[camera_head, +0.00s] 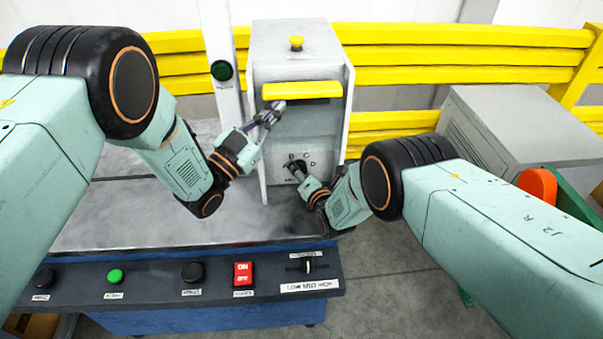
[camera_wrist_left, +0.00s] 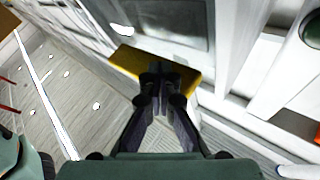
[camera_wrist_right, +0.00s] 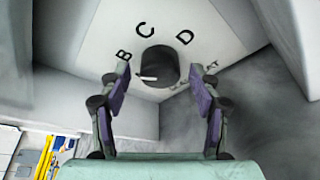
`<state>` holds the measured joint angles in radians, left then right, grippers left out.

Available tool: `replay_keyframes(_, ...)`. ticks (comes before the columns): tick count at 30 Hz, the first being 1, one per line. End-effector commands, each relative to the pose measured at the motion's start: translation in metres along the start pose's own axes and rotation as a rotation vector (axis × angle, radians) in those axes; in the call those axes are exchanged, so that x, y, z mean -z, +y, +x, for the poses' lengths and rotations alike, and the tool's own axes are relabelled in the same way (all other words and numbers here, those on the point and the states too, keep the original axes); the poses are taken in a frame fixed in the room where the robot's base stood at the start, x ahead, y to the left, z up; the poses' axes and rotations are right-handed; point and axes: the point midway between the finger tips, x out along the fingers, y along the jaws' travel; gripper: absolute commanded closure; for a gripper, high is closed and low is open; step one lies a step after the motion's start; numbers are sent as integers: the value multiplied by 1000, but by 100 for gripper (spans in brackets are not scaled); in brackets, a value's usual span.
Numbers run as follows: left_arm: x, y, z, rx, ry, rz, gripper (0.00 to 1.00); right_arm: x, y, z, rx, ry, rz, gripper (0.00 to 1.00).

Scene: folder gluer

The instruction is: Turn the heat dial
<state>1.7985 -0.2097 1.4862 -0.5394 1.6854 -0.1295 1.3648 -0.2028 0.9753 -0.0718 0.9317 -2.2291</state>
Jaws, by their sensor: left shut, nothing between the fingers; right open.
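The heat dial (camera_wrist_right: 158,66) is a dark round knob with a white pointer mark on a pale plate lettered B, C and D. In the right wrist view its pointer faces left. My right gripper (camera_wrist_right: 160,100) is open in front of the dial, one finger toward each side; I cannot tell whether they touch it. In the head view the right gripper (camera_head: 294,170) covers most of the dial. My left gripper (camera_head: 276,108) is shut and empty at the yellow bar (camera_head: 305,90) above the dial recess. The left wrist view shows its closed fingertips (camera_wrist_left: 160,75) over the yellow bar.
The grey machine housing (camera_head: 295,45) has a yellow button (camera_head: 296,42) on top. A front panel (camera_head: 180,275) carries a green button (camera_head: 115,276), a red switch (camera_head: 243,273) and dark knobs. Yellow rails (camera_head: 440,35) run behind. A grey box (camera_head: 520,125) stands at right.

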Motion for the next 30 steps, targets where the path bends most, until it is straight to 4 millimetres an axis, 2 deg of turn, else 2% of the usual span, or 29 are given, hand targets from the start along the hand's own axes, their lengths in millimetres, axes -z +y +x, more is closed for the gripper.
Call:
replay_keyframes(5,1,-1,1,0,3,1,100,0,0,0,0,0,0,38)
replay_keyframes(24,1,-1,1,0,3,1,100,0,0,0,1,0,0,91)
replay_keyframes(30,1,-1,1,0,3,1,100,0,-1,0,-4,0,14,91)
